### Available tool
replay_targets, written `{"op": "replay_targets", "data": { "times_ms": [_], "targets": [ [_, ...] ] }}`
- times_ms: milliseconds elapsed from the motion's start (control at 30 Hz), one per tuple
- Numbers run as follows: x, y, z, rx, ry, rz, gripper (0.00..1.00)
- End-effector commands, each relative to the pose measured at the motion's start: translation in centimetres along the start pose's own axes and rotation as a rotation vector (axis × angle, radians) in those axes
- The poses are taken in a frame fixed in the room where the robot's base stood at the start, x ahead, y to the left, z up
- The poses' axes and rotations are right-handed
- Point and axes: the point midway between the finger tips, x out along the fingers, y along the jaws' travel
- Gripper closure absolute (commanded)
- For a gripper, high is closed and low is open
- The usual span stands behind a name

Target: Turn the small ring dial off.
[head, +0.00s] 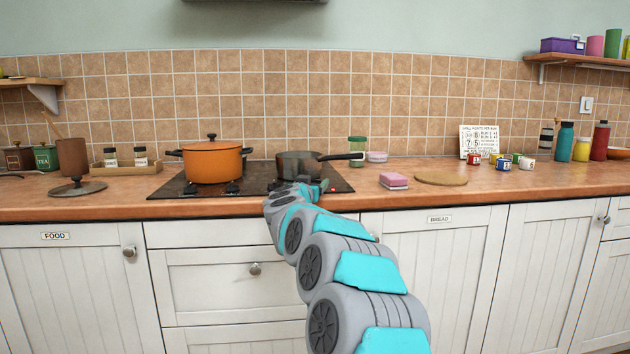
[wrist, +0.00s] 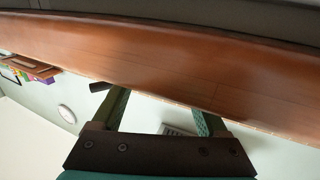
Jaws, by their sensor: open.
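The black hob (head: 172,187) is set into the wooden worktop. Two small dark dials show at its front edge below the orange pot, a left dial (head: 207,188) and a right dial (head: 232,188). Any dials further right are hidden behind my arm, and I cannot tell which dial is the small ring's. My gripper (head: 318,185) is at the hob's front right, just in front of the dark saucepan (head: 293,164). In the wrist view my gripper (wrist: 158,104) is open, with nothing seen between its fingers and the brown worktop (wrist: 160,70) beyond them.
An orange pot (head: 212,163) stands on the hob's left. The saucepan's handle (head: 342,157) sticks out to the right. Pink sponges (head: 393,180) and a round board (head: 441,179) lie right of the hob. A pot lid (head: 77,188) lies on the left.

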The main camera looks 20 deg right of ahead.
Motion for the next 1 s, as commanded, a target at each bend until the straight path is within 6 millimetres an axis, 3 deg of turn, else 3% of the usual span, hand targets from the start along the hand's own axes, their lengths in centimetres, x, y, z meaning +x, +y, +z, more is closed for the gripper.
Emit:
{"op": "replay_targets", "data": {
  "times_ms": [300,667,1000],
  "targets": [
    [2.5,0.0,0.0,-0.001,-0.001,-0.001,0.24],
    [2.9,0.0,0.0,0.0,0.001,-0.001,0.24],
    [2.9,0.0,0.0,-0.001,0.001,-0.001,0.6]
  ]
}}
